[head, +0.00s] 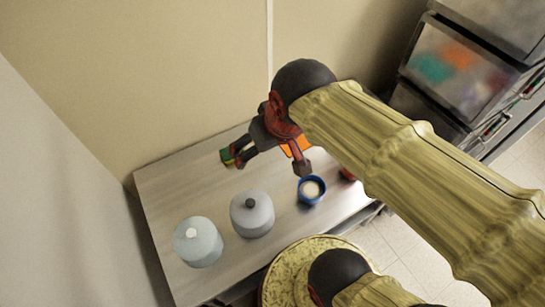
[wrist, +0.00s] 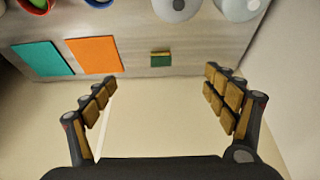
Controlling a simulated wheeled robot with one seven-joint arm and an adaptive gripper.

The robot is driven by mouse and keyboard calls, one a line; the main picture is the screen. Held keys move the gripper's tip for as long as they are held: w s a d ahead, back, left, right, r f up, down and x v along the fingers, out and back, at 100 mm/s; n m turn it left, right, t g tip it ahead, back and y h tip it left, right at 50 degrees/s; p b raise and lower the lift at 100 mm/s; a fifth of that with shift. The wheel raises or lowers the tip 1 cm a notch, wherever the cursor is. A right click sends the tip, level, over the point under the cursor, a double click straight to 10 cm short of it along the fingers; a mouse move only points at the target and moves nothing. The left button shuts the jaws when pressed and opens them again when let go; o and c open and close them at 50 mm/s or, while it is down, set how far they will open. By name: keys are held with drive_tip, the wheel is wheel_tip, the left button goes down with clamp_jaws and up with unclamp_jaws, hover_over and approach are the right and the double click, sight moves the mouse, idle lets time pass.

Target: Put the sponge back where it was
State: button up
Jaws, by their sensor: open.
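The sponge (wrist: 160,59), a small block with a green side and a yellow-brown side, rests on the table near its wall-side edge. In the wrist view it lies ahead of my gripper (wrist: 160,78), roughly centred between the fingertips and apart from them. My gripper is open with nothing between its fingers. In the head view the sponge (head: 227,157) shows beside one finger of my gripper (head: 270,164). An orange mat (wrist: 95,53) and a teal mat (wrist: 41,59) lie flat to the left of the sponge in the wrist view.
Two lidded canisters, a grey one (head: 252,217) and a paler one (head: 198,243), stand on the table (head: 165,185). A blue bowl (head: 311,190) with pale contents and a partly hidden red bowl (head: 347,174) are to the right. A wall (head: 150,75) borders the table.

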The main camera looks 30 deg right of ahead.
drive_tip(key=s, duration=0.3)
drive_tip(key=shift+s+f+t, duration=0.25)
drive_tip(key=shift+s+t, duration=0.05)
drive_tip(key=shift+s, duration=0.05)
wheel_tip(320, 180, down, 4)
drive_tip(key=b, duration=0.3)
drive_tip(key=shift+r+b, duration=0.1)
drive_tip(key=shift+b, duration=0.3)
idle(0.4)
